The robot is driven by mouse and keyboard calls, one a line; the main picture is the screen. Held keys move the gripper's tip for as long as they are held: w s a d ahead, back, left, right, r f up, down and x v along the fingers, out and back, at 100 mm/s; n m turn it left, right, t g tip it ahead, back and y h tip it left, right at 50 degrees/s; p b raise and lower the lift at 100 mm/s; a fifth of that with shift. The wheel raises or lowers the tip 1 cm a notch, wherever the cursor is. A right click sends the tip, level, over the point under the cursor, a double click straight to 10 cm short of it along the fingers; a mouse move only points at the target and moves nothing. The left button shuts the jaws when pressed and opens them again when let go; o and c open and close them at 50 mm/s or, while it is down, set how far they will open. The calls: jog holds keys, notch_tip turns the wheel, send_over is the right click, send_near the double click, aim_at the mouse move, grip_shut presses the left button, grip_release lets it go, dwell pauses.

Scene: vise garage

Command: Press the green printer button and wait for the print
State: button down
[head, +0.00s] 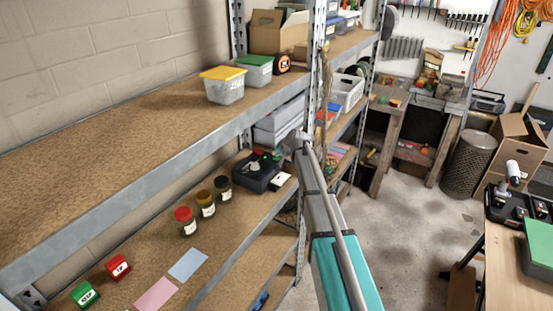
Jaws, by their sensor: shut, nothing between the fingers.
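The printer appears to be the black box (256,174) on the lower shelf, towards its far end. A white slip (281,181) shows at its right front edge. Small pale and dark parts sit on its top, but I cannot clearly make out a green button there. My arm reaches up from the bottom right, and my gripper (297,142) is at its far end, just right of and above the printer in the picture. The gripper is small and partly blends with the shelf post; it is shut and empty. I cannot tell whether it touches anything.
Jars with red (184,213), amber (205,196) and black (223,182) lids stand near the printer. Green (85,294) and red (118,266) labelled blocks and blue (188,264) and pink (156,293) sheets lie nearer. A metal post (318,70) and upper shelf (120,130) bound the space.

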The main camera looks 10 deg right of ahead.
aim_at(277, 158)
jog(key=shift+f+b, duration=0.45)
dwell(0.6)
jog(key=shift+r, duration=0.15)
jog(key=shift+r+p, duration=0.8)
jog(key=shift+p, duration=0.15)
jog(key=shift+r, duration=0.1)
jog(key=shift+r+p, duration=2.4)
jog(key=shift+p, duration=0.1)
